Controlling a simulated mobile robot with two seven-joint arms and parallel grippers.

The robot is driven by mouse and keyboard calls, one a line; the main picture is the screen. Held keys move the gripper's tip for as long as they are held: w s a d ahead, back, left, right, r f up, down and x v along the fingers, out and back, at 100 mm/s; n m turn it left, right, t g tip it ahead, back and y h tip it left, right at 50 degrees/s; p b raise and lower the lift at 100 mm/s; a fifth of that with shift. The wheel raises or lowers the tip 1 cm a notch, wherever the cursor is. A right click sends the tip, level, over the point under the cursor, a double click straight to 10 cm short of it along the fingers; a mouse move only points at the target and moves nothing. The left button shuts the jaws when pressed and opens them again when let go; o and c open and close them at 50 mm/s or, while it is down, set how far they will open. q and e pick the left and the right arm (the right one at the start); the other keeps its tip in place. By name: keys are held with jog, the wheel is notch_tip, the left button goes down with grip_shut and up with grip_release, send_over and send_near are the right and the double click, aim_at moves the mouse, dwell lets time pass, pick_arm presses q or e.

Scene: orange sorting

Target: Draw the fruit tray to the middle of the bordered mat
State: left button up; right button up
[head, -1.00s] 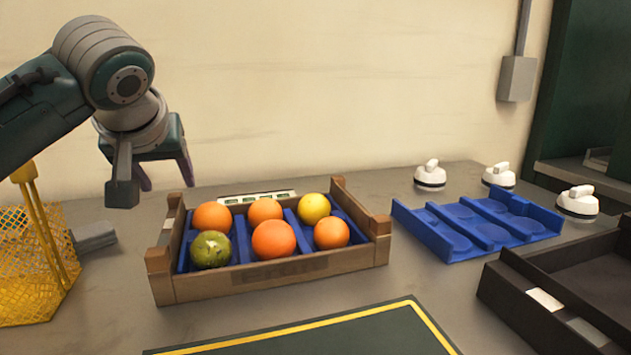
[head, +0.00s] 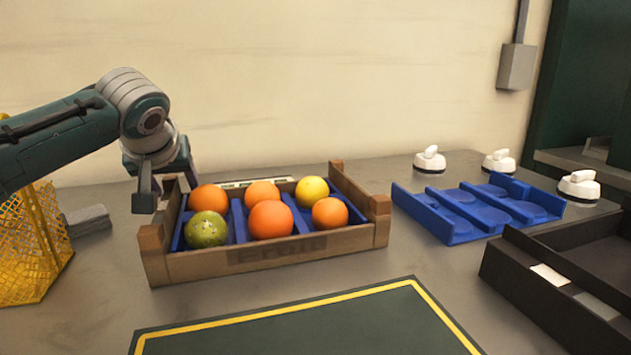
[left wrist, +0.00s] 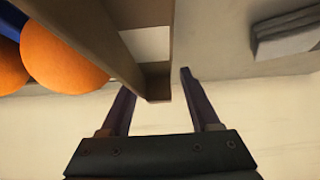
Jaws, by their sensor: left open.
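The fruit tray (head: 345,243) is a wooden crate with a blue insert holding several oranges, a yellow fruit (head: 312,190) and a green fruit (head: 206,230). It stands on the counter behind the bordered mat (head: 310,325), which is dark green with a yellow border and cut off by the frame's bottom. My left gripper (head: 168,190) is open at the tray's left end, pointing down. In the left wrist view its spread fingers (left wrist: 156,82) sit on either side of the tray's end wall (left wrist: 100,45); contact cannot be told. My right gripper is out of view.
A yellow wire basket (head: 25,245) and a grey block (head: 88,220) are left of the tray. A blue divided insert (head: 450,228), several white knobbed objects (head: 430,160) and a dark box (head: 545,300) are at right. The mat's visible part is clear.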

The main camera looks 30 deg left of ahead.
pick_arm(q)
jog(key=shift+w+a+f, duration=0.1)
jog(key=shift+a+f, duration=0.05)
jog(key=shift+c, duration=0.4)
grip_shut()
dwell(0.4)
